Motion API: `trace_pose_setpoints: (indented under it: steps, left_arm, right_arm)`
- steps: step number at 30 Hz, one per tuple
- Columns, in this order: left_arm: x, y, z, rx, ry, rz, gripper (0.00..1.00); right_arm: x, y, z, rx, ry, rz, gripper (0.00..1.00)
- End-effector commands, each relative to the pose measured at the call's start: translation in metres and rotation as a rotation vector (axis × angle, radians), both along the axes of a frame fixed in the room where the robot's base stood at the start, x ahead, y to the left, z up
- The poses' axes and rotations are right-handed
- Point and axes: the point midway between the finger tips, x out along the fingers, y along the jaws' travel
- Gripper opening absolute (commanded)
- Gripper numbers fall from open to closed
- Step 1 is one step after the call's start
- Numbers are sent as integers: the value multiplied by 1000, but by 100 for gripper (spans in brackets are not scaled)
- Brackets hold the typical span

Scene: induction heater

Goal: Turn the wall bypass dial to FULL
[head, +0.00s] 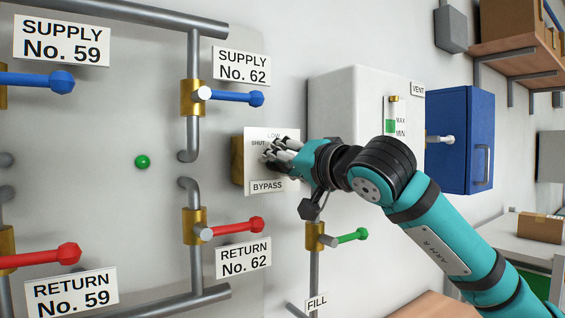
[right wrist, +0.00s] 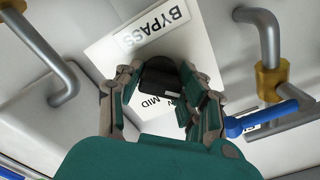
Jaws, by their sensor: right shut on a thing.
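The bypass dial is a black knob (right wrist: 160,76) on a white plate (head: 286,136) fixed to a brass-coloured block on the wall. The plate reads SHUT and LOW along its top in the head view, with a BYPASS label (head: 268,187) below. My left gripper is not in view.
Blue-handled supply valves (head: 235,97) and red-handled return valves (head: 235,227) stand left of the dial. A green-handled fill valve (head: 350,237) is below my right wrist. A white heater box (head: 352,90) and a blue cabinet (head: 465,140) are to the right.

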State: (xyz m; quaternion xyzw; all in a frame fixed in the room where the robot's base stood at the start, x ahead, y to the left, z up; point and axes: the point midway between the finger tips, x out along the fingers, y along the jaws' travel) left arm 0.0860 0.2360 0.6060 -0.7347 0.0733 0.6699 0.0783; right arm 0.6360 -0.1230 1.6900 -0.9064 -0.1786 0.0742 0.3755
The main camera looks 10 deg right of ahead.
Motion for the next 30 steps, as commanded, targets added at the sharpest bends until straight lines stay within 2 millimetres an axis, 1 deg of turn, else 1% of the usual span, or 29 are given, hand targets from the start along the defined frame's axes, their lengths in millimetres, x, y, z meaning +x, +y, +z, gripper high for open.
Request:
trace_pose_setpoints:
  steps: [7,14,21,30]
  left_arm:
    - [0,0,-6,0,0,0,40]
    - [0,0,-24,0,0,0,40]
    - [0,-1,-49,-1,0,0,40]
    - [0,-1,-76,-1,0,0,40]
  right_arm:
    - [0,0,-1,28,11,0,5]
    - [-1,0,-4,137,54,1,5]
    - [-1,1,-5,331,134,1,5]
    - [0,0,-4,594,243,0,5]
